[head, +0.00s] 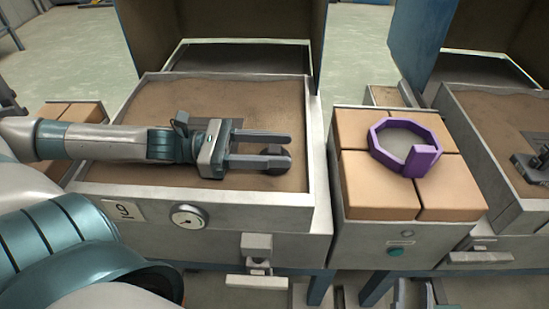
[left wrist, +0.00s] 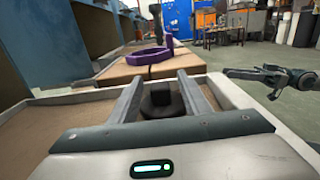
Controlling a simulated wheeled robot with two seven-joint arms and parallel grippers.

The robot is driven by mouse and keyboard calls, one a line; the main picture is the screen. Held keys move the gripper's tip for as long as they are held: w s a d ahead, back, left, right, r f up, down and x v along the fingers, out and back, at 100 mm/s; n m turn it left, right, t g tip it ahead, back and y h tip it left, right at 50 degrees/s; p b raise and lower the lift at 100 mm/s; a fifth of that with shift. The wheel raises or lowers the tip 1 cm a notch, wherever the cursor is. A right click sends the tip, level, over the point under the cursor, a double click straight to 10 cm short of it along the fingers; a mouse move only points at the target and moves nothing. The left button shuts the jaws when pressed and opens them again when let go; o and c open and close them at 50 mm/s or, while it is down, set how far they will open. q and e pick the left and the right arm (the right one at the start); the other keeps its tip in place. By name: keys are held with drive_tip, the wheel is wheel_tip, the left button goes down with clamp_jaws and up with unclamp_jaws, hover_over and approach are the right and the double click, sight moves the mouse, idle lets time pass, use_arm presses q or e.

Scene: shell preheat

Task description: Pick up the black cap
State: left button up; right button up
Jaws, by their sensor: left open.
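The black cap (head: 274,168) is a dark, round piece with a raised block on top, lying on the brown sand of the left tray. My left gripper (head: 290,150) is open just above it, with its fingers reaching to either side. In the left wrist view the cap (left wrist: 160,101) sits between the two grey fingers. I cannot tell whether either finger touches it. A dark grey gripper at the right of the left wrist view looks like my right gripper (left wrist: 258,76); its jaws are too small to judge.
The left tray has a pale raised rim (head: 200,196) with a dial (head: 188,217) on its front. To the right, a purple ring (head: 428,160) lies on tan blocks (head: 380,190). A second sand tray (head: 480,130) holds a dark fixture (head: 530,165). Tall open lids stand behind.

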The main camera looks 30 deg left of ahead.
use_arm(q)
drive_tip(key=shift+c, duration=0.4)
clamp_jaws()
